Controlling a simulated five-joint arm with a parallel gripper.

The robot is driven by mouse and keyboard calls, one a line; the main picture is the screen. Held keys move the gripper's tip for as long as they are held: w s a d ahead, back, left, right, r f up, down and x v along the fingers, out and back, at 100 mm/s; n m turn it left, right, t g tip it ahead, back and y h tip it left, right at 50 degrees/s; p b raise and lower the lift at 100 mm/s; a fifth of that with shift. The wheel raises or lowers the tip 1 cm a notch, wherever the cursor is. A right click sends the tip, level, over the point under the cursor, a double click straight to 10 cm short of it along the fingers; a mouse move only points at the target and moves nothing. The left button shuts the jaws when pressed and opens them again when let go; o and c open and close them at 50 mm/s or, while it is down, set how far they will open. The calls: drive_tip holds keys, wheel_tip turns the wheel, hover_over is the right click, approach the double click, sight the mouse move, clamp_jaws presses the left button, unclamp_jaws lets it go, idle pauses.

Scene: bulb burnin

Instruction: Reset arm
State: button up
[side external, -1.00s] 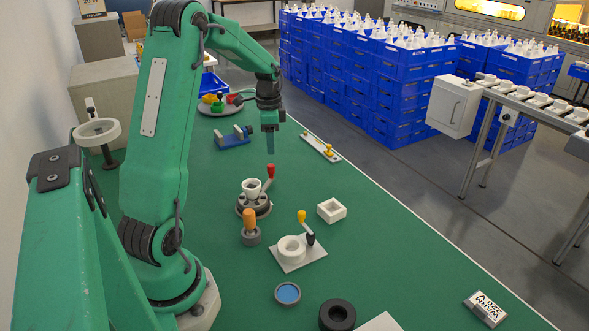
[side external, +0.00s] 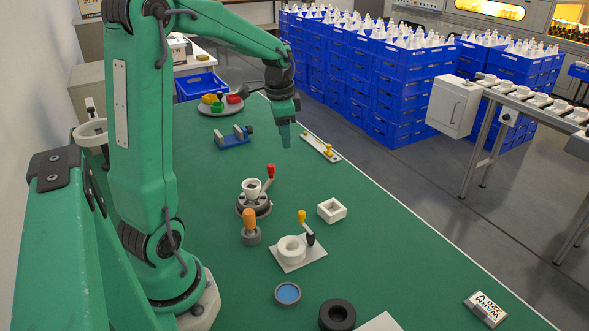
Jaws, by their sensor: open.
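My gripper (side external: 286,140) hangs pointing down above the far part of the green bench (side external: 210,265). It holds nothing that I can see, and it is apart from the things on the bench. The gap between its fingers is hard to make out from this side. My arm reaches up and over from its base at the lower left.
Below my gripper stand a red-levered socket holder (side external: 256,205), a blue clamp (side external: 233,139) and a white strip with a yellow knob (side external: 320,147). Nearer are a white box (side external: 331,210), a white ring fixture (side external: 291,249) and a black ring (side external: 337,315). Blue crates (side external: 400,90) stand beyond.

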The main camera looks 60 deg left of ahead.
drive_tip(key=s+d+r+n+t, duration=0.1)
drive_tip(key=s+d+r+t, duration=0.1)
drive_tip(key=s+d, duration=0.4)
drive_tip(key=s+d+r+n+t, duration=0.2)
drive_tip(key=s+d, duration=0.5)
drive_tip(key=d, duration=0.7)
drive_tip(key=shift+s+d+r+n+h, duration=0.2)
drive_tip(key=shift+s+r+n+h, duration=0.1)
drive_tip(key=shift+r, duration=0.5)
